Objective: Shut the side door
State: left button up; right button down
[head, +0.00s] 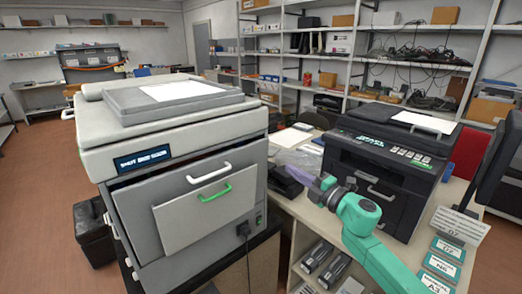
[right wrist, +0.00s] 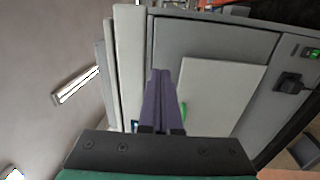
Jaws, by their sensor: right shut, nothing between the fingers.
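The large grey copier (head: 180,140) stands at left centre. On its face is a light grey panel (head: 208,215) with a green handle (head: 215,192); the panel looks slightly proud of the face, but how far it is open I cannot tell. A white handle (head: 212,172) sits above it, and a dark gap runs along the top of that face. My right gripper (head: 318,184) is shut and empty, right of the copier and apart from it. In the right wrist view its purple fingers (right wrist: 161,100) overlap the light panel (right wrist: 215,85) and partly hide the green handle. My left gripper is out of view.
A black printer (head: 385,165) stands on the desk at right, behind my right arm. A dark monitor (head: 495,165) and label cards (head: 440,265) are at the right edge. A black bin (head: 95,232) stands left of the copier. A cable hangs from the copier's plug (head: 243,230).

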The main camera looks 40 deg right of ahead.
aim_at(255, 146)
jog(key=w+p, duration=0.1)
jog(key=w, duration=0.3)
jog(key=w+r+p, duration=0.1)
jog(key=w, duration=0.3)
jog(key=w+r+p, duration=0.1)
jog(key=w, duration=0.4)
jog(key=shift+a, duration=0.3)
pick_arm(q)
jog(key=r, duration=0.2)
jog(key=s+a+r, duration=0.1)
pick_arm(e)
jog(key=shift+w, duration=0.2)
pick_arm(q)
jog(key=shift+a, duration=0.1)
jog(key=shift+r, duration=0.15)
